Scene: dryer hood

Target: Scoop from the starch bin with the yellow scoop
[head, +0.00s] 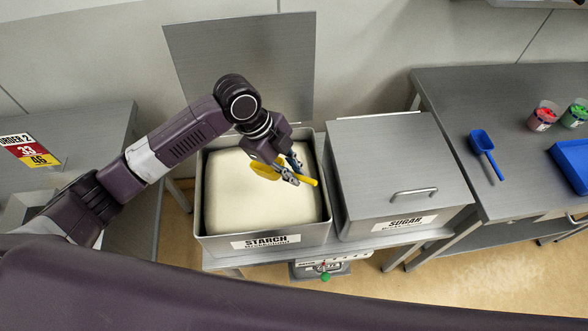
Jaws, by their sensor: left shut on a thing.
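The starch bin (322,231) stands in the middle with its lid (245,65) raised upright at the back. A smooth, pale mass of starch (235,205) fills it. My left gripper (295,174) is over the right part of the bin, shut on the yellow scoop (265,170). The scoop's bowl points left and its handle sticks out to the right of the fingers. I cannot tell whether the bowl touches the starch or holds any. My right gripper is not in view.
The sugar bin (386,160) next to it on the right is closed. A blue scoop (483,150), a blue tray (572,165) and containers with red (543,116) and green (575,113) contents are on the right table. A scale (322,268) sits below the bins. An order sign (32,150) is at left.

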